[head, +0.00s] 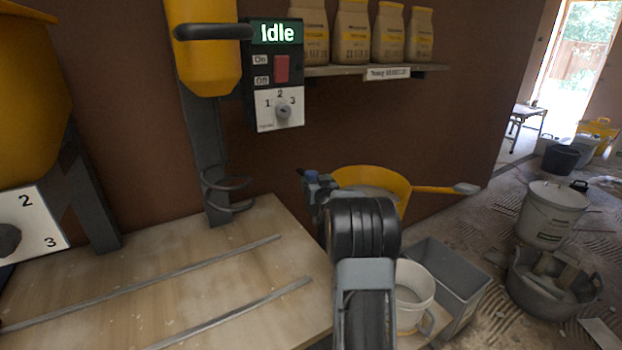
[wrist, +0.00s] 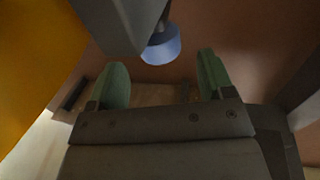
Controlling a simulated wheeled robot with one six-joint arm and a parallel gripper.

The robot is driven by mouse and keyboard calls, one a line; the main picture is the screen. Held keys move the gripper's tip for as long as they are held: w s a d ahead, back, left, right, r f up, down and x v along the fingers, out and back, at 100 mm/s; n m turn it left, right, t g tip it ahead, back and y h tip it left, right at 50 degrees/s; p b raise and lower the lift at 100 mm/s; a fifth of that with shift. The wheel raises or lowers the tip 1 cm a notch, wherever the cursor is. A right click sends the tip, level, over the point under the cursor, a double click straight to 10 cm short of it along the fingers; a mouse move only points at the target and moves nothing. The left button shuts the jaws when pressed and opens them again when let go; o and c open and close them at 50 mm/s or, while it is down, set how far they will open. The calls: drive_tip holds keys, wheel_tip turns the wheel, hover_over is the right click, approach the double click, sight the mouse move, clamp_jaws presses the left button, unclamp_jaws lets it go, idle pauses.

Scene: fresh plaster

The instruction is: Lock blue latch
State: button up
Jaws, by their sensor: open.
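A round blue piece (wrist: 161,46), which looks like the blue latch, hangs on a dark stub beside a grey block (wrist: 115,18) in the wrist view. My gripper (wrist: 160,60) is open, with one green finger on each side of the view and nothing held between them. The blue piece lies between the fingertip lines, slightly ahead; I cannot tell whether a finger touches it. In the head view my arm hides most of the gripper. A small blue piece shows there at the arm's far end; I cannot tell if it is the latch.
A wooden bench (head: 190,265) with two metal rails fills the lower left. A yellow machine (head: 207,60) with a control box (head: 275,75) reading "Idle" stands behind it. A yellow bucket (head: 400,187), a white bucket (head: 412,300) and a grey bin (head: 455,275) stand close to my arm.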

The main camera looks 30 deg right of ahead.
sight(313, 178)
drive_tip(key=shift+x, duration=2.6)
drive_tip(key=shift+c, duration=0.4)
drive_tip(key=c, duration=1.2)
drive_tip(key=shift+o, duration=0.2)
drive_tip(key=shift+f+b, duration=0.1)
drive_tip(key=shift+b, duration=0.35)
